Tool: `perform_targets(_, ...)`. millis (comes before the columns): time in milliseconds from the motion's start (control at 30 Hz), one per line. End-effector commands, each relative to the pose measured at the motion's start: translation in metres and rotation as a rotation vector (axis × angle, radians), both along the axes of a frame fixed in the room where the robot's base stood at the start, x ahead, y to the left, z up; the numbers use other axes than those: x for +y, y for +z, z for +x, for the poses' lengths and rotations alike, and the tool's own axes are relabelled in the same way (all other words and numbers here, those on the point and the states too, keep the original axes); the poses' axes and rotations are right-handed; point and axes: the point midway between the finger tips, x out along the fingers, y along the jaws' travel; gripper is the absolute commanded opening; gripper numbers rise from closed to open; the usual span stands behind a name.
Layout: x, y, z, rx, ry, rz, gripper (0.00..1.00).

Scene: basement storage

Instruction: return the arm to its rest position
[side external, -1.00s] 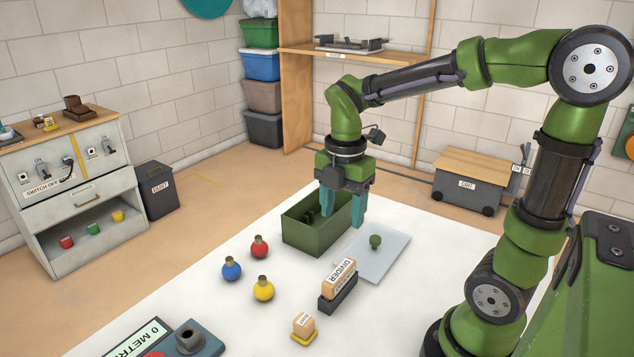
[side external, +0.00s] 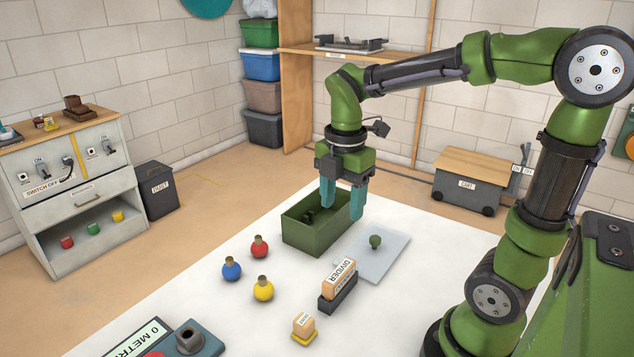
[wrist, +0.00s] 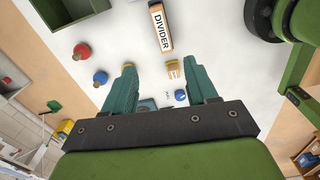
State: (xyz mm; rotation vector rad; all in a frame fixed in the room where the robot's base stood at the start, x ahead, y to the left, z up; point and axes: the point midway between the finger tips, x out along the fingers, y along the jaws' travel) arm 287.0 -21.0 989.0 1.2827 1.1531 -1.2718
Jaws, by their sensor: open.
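My gripper (side external: 342,200) is open and empty. In the side external view it points down above the right part of the green box (side external: 300,239) on the white table, its two teal fingers apart. I cannot tell how far its fingertips are above the box's rim. In the wrist view the gripper (wrist: 162,88) shows both fingers spread with the table beyond them. Dark shapes lie inside the green box, partly hidden by the fingers and the walls. My arm reaches in from the right.
Red (side external: 259,246), blue (side external: 231,268) and yellow (side external: 263,290) round pieces stand left of the divider block (side external: 340,276). A grey plate (side external: 389,262) with a green knob (side external: 375,241) lies right of the box. A small tan block (side external: 303,325) is near the front.

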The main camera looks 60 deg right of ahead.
Motion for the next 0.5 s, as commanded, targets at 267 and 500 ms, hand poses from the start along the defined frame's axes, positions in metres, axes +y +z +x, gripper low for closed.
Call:
perform_targets(267,0.007,-0.007,-0.002,-0.105,-0.642,0.069,0.57)
perform_targets(500,0.025,0.001,-0.017,-0.223,-1.277,0.274,0.57)
